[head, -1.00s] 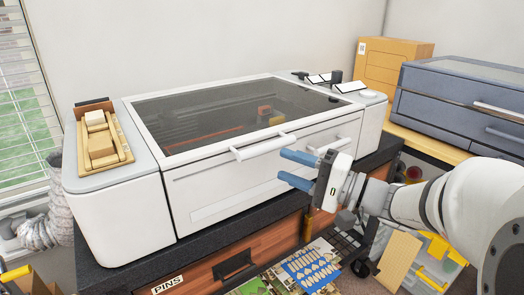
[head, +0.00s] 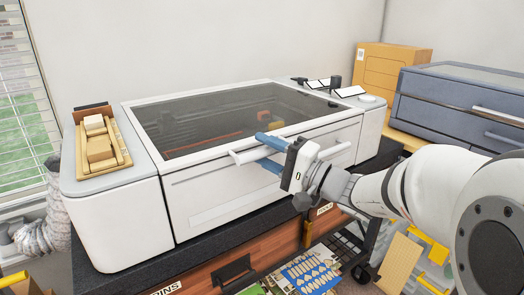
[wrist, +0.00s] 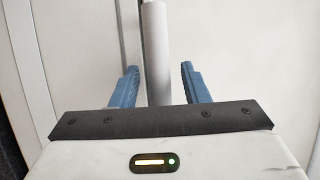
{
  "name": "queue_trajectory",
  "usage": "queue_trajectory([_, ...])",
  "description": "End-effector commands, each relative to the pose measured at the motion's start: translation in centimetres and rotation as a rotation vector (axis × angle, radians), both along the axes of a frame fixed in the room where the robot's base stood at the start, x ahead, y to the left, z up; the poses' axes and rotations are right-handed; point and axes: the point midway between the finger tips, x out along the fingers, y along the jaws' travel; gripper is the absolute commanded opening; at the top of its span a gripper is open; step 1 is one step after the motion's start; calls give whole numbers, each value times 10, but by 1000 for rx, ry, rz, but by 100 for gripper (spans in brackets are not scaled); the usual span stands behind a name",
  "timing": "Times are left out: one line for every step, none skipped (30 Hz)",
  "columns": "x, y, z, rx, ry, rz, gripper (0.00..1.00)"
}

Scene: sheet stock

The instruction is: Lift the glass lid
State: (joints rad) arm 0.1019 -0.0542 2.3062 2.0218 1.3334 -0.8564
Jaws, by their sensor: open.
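The glass lid (head: 215,120) is a dark see-through pane in a white frame on top of a wide white machine. It lies closed. Its white bar handle (head: 243,156) sticks out at the front edge. My gripper (head: 262,151) is at this handle, with one blue finger above the bar and one below it. In the wrist view the handle (wrist: 156,45) stands between the two open fingers (wrist: 160,75), with a gap visible on each side. The gripper hides the right part of the handle in the head view.
A wooden tray with blocks (head: 100,150) sits on the machine's left end. A blue-grey drawer unit (head: 455,105) and cardboard box (head: 380,75) stand at the right.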

Motion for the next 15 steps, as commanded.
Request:
queue_trajectory([0, 0, 0, 0, 0, 0, 41])
queue_trajectory([0, 0, 0, 0, 0, 0, 41])
queue_trajectory([0, 0, 0, 0, 0, 0, 41])
queue_trajectory([0, 0, 0, 0, 0, 0, 41])
queue_trajectory([0, 0, 0, 0, 0, 0, 39])
queue_trajectory([0, 0, 0, -1, 1, 0, 36])
queue_trajectory([0, 0, 0, -1, 1, 0, 33])
queue_trajectory([0, 0, 0, -1, 1, 0, 31])
queue_trajectory([0, 0, 0, -1, 1, 0, 28])
queue_trajectory([0, 0, 0, -1, 1, 0, 25])
queue_trajectory([0, -1, 0, -1, 1, 0, 23])
queue_trajectory([0, 0, 0, -1, 1, 0, 19])
queue_trajectory([0, -1, 0, -1, 1, 0, 17])
queue_trajectory([0, -1, 0, -1, 1, 0, 14])
queue_trajectory([0, -1, 0, -1, 1, 0, 11])
